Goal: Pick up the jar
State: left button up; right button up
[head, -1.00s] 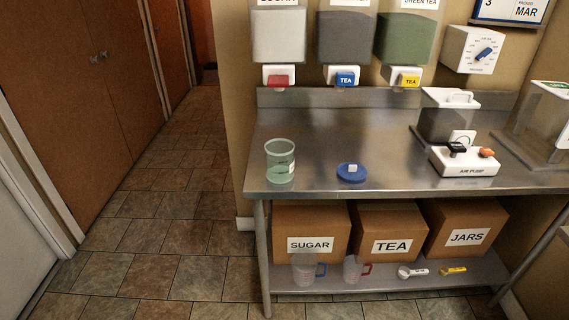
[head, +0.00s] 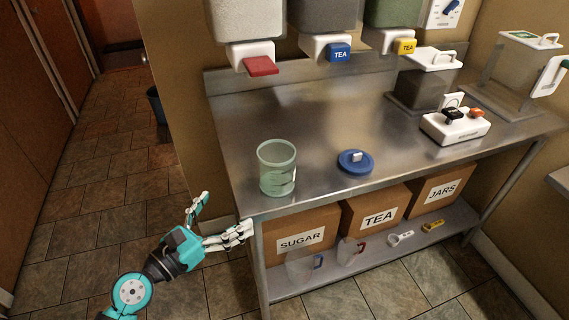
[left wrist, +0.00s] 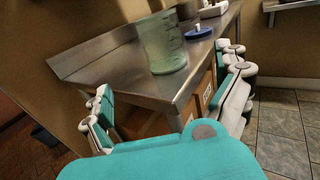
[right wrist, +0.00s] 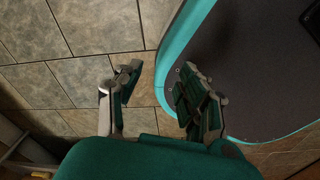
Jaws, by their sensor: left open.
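A greenish see-through jar (head: 277,168) stands upright and open on the left front part of the steel table. It also shows in the left wrist view (left wrist: 163,45), ahead of and between the open fingers. My left gripper (head: 222,215) is open and empty, off the table's left front corner, lower left of the jar and apart from it. In the left wrist view the left gripper (left wrist: 170,110) has its fingers spread wide. My right gripper (right wrist: 150,100) shows only in its own wrist view, open and empty above the tiled floor.
The steel table (head: 300,120) has a blue lid (head: 355,162) right of the jar and an air pump (head: 455,125) farther right. Dispensers with red (head: 261,66), blue and yellow taps hang above. Labelled boxes (head: 375,217) and jugs stand on the shelf below.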

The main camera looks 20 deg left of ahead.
aim_at(266, 177)
pick_arm(q)
jog(key=p+x, duration=0.1)
jog(key=x, duration=0.7)
jog(key=r+p+x, duration=0.1)
jog(key=x, duration=0.2)
jog(key=shift+w+d+p, duration=0.25)
jog(key=shift+d+p, duration=0.05)
jog(key=shift+d, duration=0.2)
jog(key=shift+w+d, duration=0.2)
jog(key=shift+w, duration=0.2)
jog(key=x, duration=0.4)
jog(key=shift+w+a+p, duration=0.1)
jog(key=shift+w+p, duration=0.2)
jog(key=shift+w, duration=0.15)
pick_arm(e)
jog(key=r, duration=0.1)
jog(key=d+r, duration=0.1)
jog(key=r, duration=0.1)
jog(key=shift+s, duration=0.1)
pick_arm(q)
jog(key=shift+c, duration=0.7)
jog(key=c, duration=1.2)
pick_arm(e)
jog(key=shift+d, duration=0.15)
pick_arm(q)
jog(key=shift+r, duration=0.1)
